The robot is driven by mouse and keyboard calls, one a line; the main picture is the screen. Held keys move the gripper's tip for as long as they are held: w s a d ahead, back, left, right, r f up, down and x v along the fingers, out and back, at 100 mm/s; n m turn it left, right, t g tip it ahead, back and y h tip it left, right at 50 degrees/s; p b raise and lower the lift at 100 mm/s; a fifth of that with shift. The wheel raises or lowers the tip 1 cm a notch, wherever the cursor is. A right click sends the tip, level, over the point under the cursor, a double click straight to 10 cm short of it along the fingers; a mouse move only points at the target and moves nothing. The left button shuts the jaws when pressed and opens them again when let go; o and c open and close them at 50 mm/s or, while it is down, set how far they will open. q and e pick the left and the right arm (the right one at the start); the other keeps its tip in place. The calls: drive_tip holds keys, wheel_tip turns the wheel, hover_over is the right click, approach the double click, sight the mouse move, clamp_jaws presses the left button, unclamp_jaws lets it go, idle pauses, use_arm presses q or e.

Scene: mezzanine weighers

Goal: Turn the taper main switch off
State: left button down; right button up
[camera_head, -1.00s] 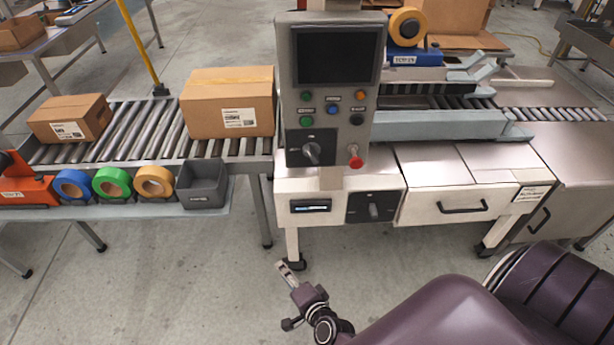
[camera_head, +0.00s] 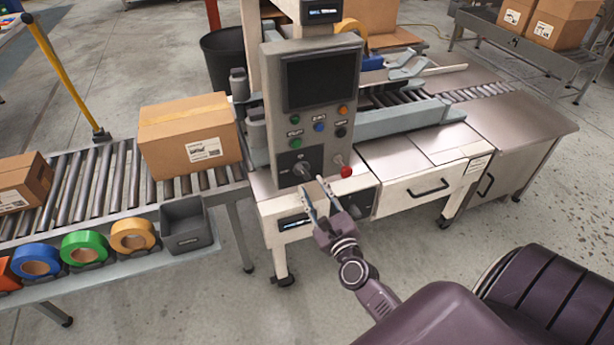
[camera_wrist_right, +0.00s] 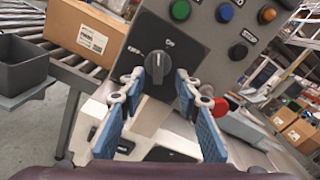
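The taper's grey control panel (camera_head: 309,110) stands in front of the machine. Its black rotary switch (camera_head: 302,169) sits on a dark plate at the panel's lower left. In the right wrist view this switch (camera_wrist_right: 157,66) has its grip roughly upright, with small lettering around it, not all readable. My right gripper (camera_head: 314,190) is open in front of the switch. In the wrist view its blue-padded fingers (camera_wrist_right: 158,88) stand to either side of the knob; contact cannot be told. A second dark knob plate (camera_head: 361,203) on the lower cabinet is partly hidden by my gripper. My left gripper is out of view.
A red stop button (camera_head: 346,172) sits right of the switch, close to one finger in the wrist view. Coloured buttons (camera_head: 319,127) are above. A carton (camera_head: 190,135) lies on the roller conveyor at left, with a grey bin (camera_head: 186,224) in front.

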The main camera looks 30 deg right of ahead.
sight(304, 175)
drive_tip(key=x, duration=0.4)
drive_tip(key=shift+a, duration=0.2)
drive_tip(key=shift+w, duration=0.4)
drive_tip(key=shift+w+d+p, duration=0.2)
drive_tip(key=shift+w+p, duration=0.1)
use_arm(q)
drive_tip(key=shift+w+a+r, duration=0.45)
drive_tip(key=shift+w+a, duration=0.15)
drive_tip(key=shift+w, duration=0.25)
use_arm(e)
drive_tip(key=c, duration=0.8)
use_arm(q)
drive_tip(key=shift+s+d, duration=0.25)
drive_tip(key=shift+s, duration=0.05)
use_arm(e)
clamp_jaws()
